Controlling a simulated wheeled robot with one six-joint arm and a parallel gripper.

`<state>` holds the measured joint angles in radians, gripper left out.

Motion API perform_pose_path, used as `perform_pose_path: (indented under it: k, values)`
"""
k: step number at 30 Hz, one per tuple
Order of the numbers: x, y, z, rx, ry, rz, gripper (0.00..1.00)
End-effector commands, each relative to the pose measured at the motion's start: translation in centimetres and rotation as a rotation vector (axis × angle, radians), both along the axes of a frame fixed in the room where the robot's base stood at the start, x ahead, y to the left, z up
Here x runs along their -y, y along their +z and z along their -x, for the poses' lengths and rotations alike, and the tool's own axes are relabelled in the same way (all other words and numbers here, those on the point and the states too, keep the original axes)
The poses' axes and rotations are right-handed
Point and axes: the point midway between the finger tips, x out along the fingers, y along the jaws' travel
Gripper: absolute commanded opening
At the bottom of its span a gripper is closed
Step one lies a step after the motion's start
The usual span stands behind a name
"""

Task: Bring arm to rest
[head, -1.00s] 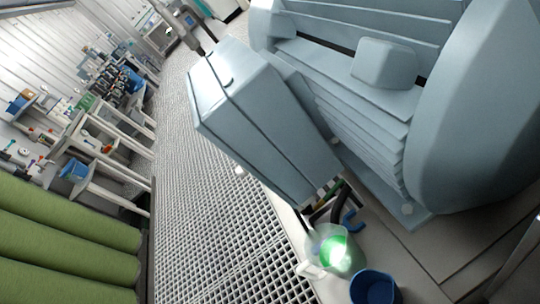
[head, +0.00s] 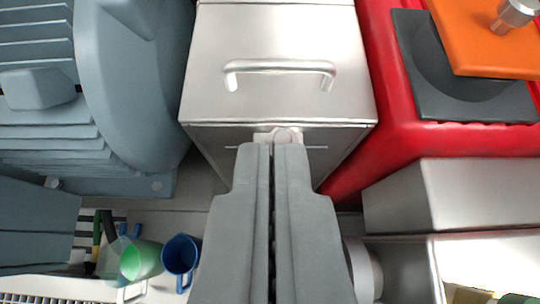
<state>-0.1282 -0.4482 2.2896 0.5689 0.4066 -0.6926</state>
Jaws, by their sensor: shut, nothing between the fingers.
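My gripper (head: 273,148) is in the lower middle of the head view, its two grey fingers shut together with nothing between them. Its tips overlap the front edge of a metal box (head: 280,95) with a silver bar handle (head: 280,68). Whether the tips touch the box I cannot tell. A small pale fitting shows right at the fingertips, partly hidden by them.
A grey ribbed motor housing (head: 130,100) stands at left. A red machine body (head: 400,150) with an orange block (head: 490,40) is at right, above a metal box (head: 460,190). A green cup (head: 140,259) and a blue mug (head: 181,254) stand at lower left.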

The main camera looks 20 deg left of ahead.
Motion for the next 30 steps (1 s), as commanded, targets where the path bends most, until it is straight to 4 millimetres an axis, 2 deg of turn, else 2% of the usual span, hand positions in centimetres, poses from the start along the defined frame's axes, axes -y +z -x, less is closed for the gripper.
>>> perform_pose_path:
  k: [4,8,21,27,30]
  values:
    - [0.5,0.6,0.5,0.017,-0.017,-0.001,0.00]
    - [2.1,2.4,2.0,0.070,-0.071,-0.004,0.00]
    - [8.5,10.7,11.1,0.371,-0.305,-0.065,0.00]
    - [10.0,13.3,14.9,0.491,-0.362,-0.099,0.00]
    - [10.4,13.9,16.0,0.525,-0.376,-0.112,0.00]
